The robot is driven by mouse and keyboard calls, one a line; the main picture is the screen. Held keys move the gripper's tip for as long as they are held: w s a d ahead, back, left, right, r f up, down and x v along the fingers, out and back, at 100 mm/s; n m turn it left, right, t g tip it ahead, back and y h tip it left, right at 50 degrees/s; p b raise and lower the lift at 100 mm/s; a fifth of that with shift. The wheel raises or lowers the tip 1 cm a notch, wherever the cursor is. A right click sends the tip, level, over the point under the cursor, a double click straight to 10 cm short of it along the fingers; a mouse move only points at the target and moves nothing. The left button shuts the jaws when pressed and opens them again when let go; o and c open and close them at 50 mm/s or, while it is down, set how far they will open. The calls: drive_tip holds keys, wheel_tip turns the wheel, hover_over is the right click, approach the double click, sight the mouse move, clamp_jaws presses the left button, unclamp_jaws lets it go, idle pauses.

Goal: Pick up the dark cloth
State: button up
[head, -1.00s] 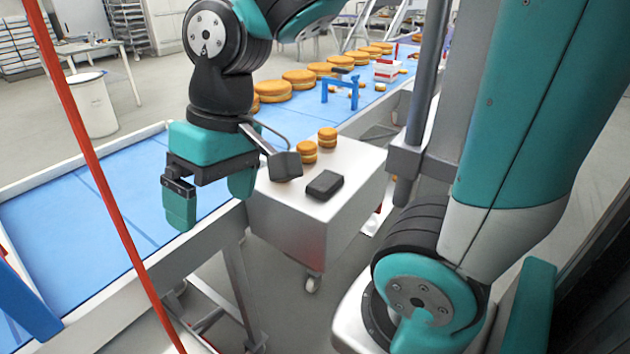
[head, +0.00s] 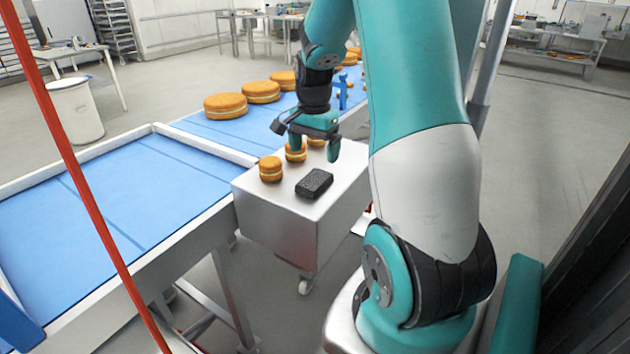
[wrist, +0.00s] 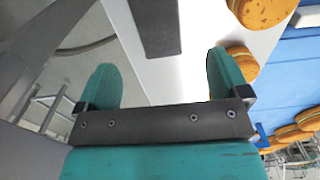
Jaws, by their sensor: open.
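The dark cloth (head: 314,183) is a folded, nearly black block lying flat on the top of a metal cart (head: 300,240). In the wrist view the cloth (wrist: 155,25) shows at the top, cut off by the picture edge, beyond the fingertips and roughly between them. My gripper (head: 313,152) has teal fingers and hangs over the far part of the cart top, behind the cloth in the head view. In the wrist view my gripper (wrist: 162,82) is open, with nothing between its fingers. The fingers are apart from the cloth.
Small filled rounds (head: 271,169) stand on the cart top beside the cloth; another (head: 296,153) is close to my gripper. A blue conveyor (head: 110,195) with raised edges runs alongside, carrying large filled rounds (head: 226,106). A red cable (head: 85,180) crosses the left foreground.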

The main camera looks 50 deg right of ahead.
sight(315, 178)
wheel_tip(315, 178, down, 8)
drive_tip(key=shift+s+f+p, duration=0.15)
drive_tip(key=shift+p, duration=0.65)
drive_tip(key=c, duration=1.1)
wheel_tip(315, 178, up, 20)
drive_tip(key=shift+r+b, duration=0.1)
drive_tip(key=shift+b, duration=0.8)
